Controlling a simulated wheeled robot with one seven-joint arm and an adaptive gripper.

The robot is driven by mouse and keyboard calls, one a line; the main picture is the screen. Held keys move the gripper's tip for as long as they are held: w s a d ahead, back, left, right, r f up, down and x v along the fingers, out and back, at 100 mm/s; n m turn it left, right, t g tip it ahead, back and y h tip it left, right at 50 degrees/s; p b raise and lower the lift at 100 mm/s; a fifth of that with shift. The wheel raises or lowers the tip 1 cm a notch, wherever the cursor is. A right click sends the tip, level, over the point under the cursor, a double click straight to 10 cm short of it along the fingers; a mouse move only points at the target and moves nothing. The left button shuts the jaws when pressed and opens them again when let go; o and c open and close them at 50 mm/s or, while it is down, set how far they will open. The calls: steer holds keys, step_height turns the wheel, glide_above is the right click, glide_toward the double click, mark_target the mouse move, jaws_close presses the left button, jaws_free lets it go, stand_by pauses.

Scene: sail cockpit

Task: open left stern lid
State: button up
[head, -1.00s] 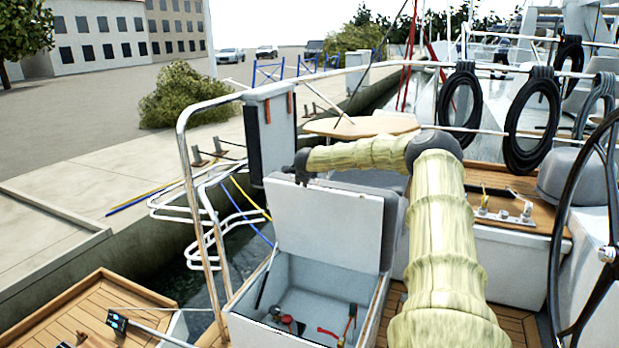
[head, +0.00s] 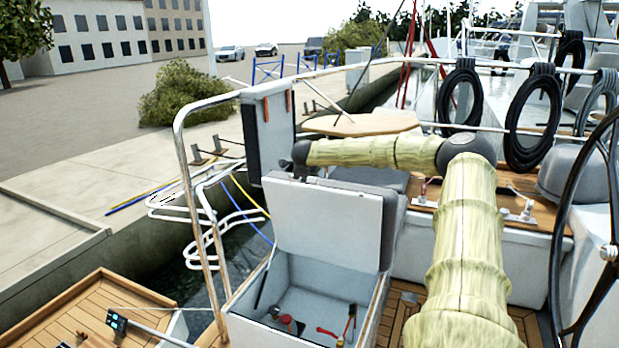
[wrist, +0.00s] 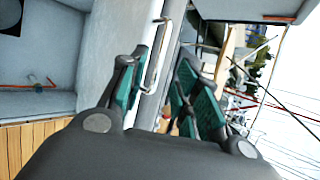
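The left stern lid (head: 325,222) is a pale grey panel standing up, slightly tilted, at the back of its open locker (head: 258,322). Red-handled and dark items lie inside the locker. In the head view my arm reaches across behind the lid, and my gripper is hidden there. In the wrist view my gripper (wrist: 162,62) has its two teal-padded fingers apart. A thin metal handle (wrist: 157,60) on a pale grey panel shows between them. I cannot tell whether either finger touches it.
A steel rail (head: 190,190) with a grey box (head: 268,130) stands left of the lid. A dark steering wheel (head: 560,260) is at the right. Coiled black ropes (head: 460,98) hang behind. Water and the quay (head: 60,220) lie left.

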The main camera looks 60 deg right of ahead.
steer(key=shift+v, duration=1.6)
steer(key=shift+a, duration=0.15)
steer(key=shift+w+f, duration=0.1)
steer(key=shift+f, duration=0.05)
